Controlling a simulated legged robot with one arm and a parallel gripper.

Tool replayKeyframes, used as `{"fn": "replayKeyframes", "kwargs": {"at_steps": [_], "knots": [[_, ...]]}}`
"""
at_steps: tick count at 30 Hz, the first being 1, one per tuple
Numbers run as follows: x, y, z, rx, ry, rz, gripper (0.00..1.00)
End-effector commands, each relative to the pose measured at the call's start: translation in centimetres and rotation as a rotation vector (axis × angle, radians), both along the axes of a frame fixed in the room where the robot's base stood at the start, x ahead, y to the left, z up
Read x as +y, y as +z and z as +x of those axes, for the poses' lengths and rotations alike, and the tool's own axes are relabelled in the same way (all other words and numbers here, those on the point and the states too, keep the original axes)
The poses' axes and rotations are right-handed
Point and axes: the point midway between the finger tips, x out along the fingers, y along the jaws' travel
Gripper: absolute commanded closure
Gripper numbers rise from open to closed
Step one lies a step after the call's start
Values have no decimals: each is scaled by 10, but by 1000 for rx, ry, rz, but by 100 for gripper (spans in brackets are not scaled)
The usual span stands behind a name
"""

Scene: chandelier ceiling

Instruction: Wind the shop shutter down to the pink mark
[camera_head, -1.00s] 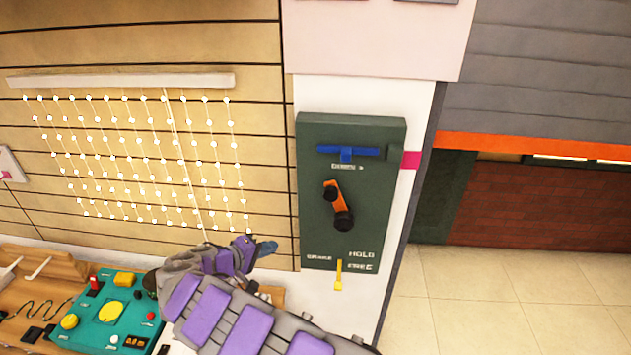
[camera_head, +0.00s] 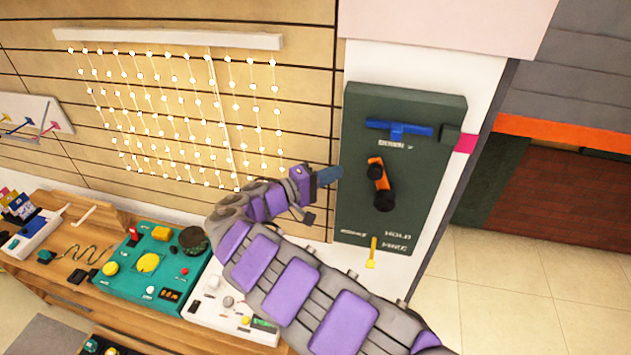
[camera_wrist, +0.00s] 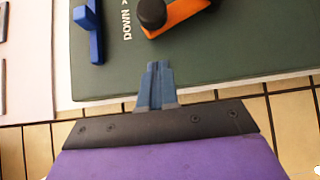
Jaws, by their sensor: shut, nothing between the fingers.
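A dark green panel (camera_head: 362,110) on the wall carries an orange crank (camera_head: 379,180) with a black knob and black hub. In the wrist view the orange crank (camera_wrist: 178,14) shows at the top edge. A blue bar (camera_head: 398,129) is above it, near the word DOWN. A yellow brake lever (camera_head: 372,254) hangs down beside the HOLD and FREE labels. The pink mark (camera_head: 467,142) is right of the panel. The grey shutter (camera_head: 580,75) has an orange bottom edge (camera_head: 560,136), slightly higher than the mark. My gripper (camera_head: 334,175) is shut and empty, left of the crank, apart from it.
A bench at lower left holds a teal board (camera_head: 165,268) and a white board (camera_head: 235,308) with several parts. A string-light curtain (camera_head: 170,115) hangs on the slatted wall behind my arm. Tiled floor (camera_head: 520,300) is clear at right.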

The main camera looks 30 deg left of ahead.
Motion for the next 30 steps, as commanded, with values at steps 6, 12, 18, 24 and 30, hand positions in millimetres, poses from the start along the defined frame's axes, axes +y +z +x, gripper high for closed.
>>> {"fn": "replayKeyframes", "kwargs": {"at_steps": [6,12,18,24,30], "knots": [[-27,4,13,-5,-2,0,100],[-40,2,17,-3,-1,-1,100],[-43,0,18,-1,1,-2,100],[-45,0,18,-1,1,-1,100],[-47,2,19,-1,0,3,100]]}}
